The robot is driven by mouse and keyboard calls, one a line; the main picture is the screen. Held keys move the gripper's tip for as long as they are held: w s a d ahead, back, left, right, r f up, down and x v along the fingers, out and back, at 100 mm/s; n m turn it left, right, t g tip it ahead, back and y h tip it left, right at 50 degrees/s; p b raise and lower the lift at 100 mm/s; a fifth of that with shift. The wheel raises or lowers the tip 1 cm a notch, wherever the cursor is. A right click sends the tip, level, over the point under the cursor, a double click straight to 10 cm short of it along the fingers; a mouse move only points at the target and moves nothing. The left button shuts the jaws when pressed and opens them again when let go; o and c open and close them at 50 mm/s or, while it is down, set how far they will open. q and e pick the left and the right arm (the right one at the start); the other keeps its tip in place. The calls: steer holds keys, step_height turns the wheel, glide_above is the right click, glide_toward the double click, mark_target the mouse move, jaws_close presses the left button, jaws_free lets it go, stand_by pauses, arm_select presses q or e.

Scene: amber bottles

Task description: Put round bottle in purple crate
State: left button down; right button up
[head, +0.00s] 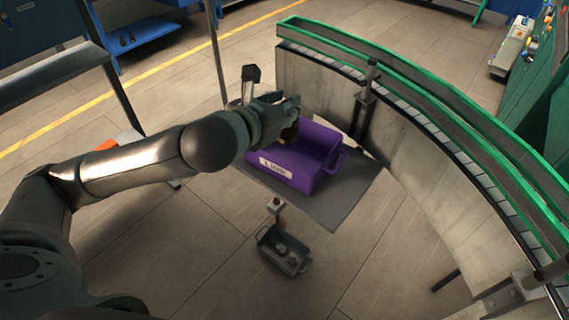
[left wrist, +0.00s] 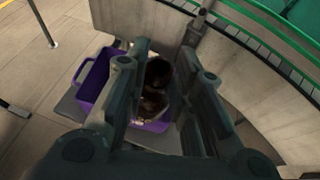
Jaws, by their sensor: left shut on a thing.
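The purple crate (head: 310,172) stands on a grey platform beside the curved conveyor, with a white label on its near side. It also shows in the left wrist view (left wrist: 90,84). My left gripper (head: 290,115) is above the crate's back left part. In the left wrist view its two fingers (left wrist: 165,85) are shut on a dark brown amber bottle (left wrist: 157,85). The bottle is over or within the crate's opening; its exact height is hard to tell. In the head view the gripper hides most of the bottle. My right gripper is not in view.
A curved conveyor with green rails (head: 420,95) borders the right side. A small dark bin (head: 284,250) with items in it is below the platform (head: 345,195). A blue bench (head: 150,40) is at the back left. Open floor lies around.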

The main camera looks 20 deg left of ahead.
mark_target(280, 141)
arm_select(q)
steer(key=shift+m+h, duration=0.5)
steer(key=shift+h, duration=0.1)
steer(key=f+b, duration=0.1)
steer(key=f, duration=0.2)
steer(key=f+b, duration=0.1)
steer(key=f, duration=0.2)
steer(key=f+b, duration=0.1)
steer(key=f, duration=0.1)
steer(key=shift+a+f, duration=0.3)
steer(key=shift+f, duration=0.1)
steer(key=shift+f+b, duration=0.35)
steer(key=shift+w+f, duration=0.1)
steer(key=shift+w, duration=0.1)
steer(key=w+a+f+p, duration=0.1)
steer(key=w+a, duration=0.2)
steer(key=w, duration=0.2)
steer(key=w+a+f, duration=0.1)
steer(key=w+a, duration=0.2)
steer(key=w, duration=0.2)
step_height(280, 141, down, 10)
steer(key=shift+w+r+n, duration=0.15)
steer(key=shift+w+n, duration=0.15)
steer(key=shift+n, duration=0.1)
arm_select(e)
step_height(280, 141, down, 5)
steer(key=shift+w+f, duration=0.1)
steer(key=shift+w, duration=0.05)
arm_select(q)
steer(key=shift+y, duration=0.3)
